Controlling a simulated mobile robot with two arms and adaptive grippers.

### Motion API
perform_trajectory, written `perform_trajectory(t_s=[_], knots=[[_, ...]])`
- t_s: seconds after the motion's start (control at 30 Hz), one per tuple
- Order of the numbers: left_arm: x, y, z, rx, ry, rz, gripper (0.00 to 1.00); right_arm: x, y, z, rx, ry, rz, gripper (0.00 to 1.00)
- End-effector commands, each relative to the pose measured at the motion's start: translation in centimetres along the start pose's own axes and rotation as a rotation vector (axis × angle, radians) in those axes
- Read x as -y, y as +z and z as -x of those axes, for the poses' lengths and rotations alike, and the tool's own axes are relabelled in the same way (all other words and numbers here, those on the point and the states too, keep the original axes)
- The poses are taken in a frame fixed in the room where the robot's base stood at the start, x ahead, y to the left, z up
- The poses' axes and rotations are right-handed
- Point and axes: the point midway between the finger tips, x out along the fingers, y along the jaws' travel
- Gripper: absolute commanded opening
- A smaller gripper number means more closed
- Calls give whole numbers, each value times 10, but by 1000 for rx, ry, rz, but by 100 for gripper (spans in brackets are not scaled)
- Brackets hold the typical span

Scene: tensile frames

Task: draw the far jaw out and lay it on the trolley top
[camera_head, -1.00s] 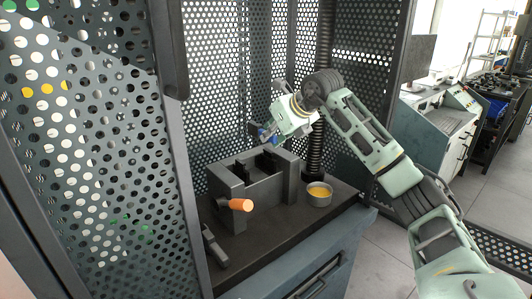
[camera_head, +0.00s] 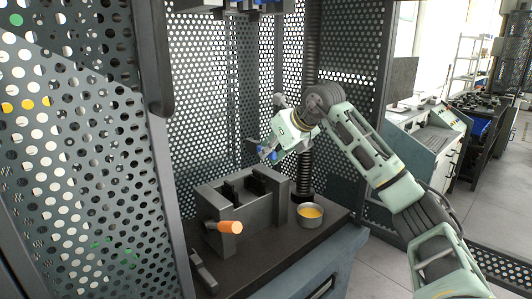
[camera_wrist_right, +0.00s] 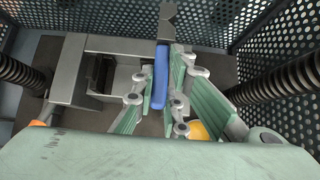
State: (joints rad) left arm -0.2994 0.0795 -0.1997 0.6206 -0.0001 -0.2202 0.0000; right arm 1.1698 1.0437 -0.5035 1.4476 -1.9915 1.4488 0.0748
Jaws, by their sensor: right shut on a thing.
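My right gripper (camera_head: 268,153) is shut on a jaw, whose blue part (camera_wrist_right: 160,80) shows between the green fingers in the right wrist view. A dark grey part (camera_wrist_right: 167,25) extends beyond the blue part. In the head view, the gripper and jaw are above and behind the grey box-shaped holder (camera_head: 282,190), apart from it. Dark upright pieces (camera_head: 232,188) stand inside the holder; their lower ends are hidden. The holder stands on the dark trolley top (camera_head: 275,248). My left gripper is not in view.
A grey tool (camera_head: 204,272) lies front left. Perforated panels (camera_head: 228,90) and a ribbed column (camera_head: 307,160) stand close behind.

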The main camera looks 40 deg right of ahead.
Motion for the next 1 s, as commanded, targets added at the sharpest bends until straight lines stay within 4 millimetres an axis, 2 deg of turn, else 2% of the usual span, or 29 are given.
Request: perform_trajectory(t_s=[0.6, 1.0], knots=[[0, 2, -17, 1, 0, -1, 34, 0, -22, 22, 2, -1, 1, 0], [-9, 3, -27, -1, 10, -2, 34, 0, -35, 36, 3, -1, 1, 0]])
